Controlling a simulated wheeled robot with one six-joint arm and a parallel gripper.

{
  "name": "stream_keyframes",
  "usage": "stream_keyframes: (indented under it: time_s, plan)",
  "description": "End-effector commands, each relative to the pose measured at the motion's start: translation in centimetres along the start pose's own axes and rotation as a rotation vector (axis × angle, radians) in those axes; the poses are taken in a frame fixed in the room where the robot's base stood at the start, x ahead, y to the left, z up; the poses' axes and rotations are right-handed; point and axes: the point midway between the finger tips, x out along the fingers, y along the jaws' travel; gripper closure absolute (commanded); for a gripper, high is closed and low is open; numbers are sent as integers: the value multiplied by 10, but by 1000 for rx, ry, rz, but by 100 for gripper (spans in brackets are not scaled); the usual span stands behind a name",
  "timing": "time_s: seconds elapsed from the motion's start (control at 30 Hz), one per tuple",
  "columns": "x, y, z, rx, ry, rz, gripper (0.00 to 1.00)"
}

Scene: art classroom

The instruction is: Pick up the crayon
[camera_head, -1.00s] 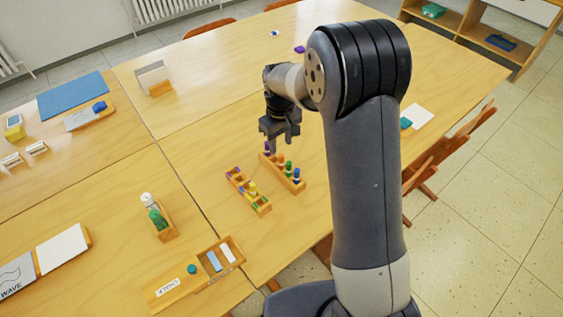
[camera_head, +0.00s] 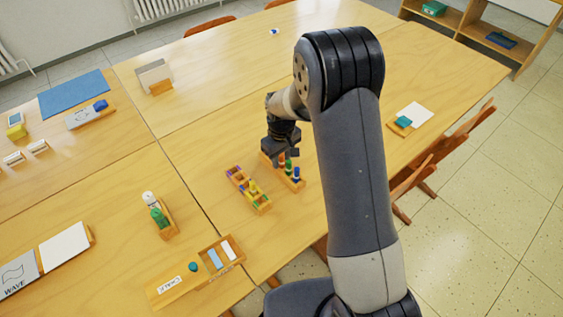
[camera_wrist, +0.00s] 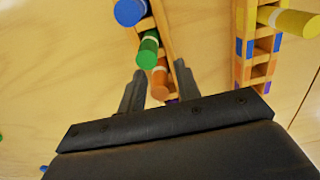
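A wooden rack (camera_head: 296,183) holds a row of upright crayons. In the wrist view these are a blue crayon (camera_wrist: 130,12), a green crayon (camera_wrist: 148,50) and an orange crayon (camera_wrist: 160,80); a bit of purple (camera_wrist: 172,101) shows close to my gripper's body. My gripper (camera_wrist: 160,68) is open, its fingers on either side of the rack, with the orange crayon between them and a gap visible. In the head view my gripper (camera_head: 282,160) is low over the rack's far end, hiding that part. The green (camera_head: 288,167) and blue (camera_head: 296,174) crayons show there.
A second rack (camera_head: 240,180) with a yellow crayon (camera_head: 253,188) stands close to the left. A box with green and white bottles (camera_head: 160,216) and an open wooden box (camera_head: 235,248) are further left. The table beyond my gripper is mostly clear.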

Motion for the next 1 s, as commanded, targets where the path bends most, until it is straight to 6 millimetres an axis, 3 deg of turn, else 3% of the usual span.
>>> stream_keyframes:
  time_s: [0.37, 0.77, 1.0]
  plan:
    - [0, 0, 0, 0, 0, 0, 99]
    - [-5, 0, -1, 0, 2, 1, 100]
    - [-46, 1, -1, 0, 6, 3, 100]
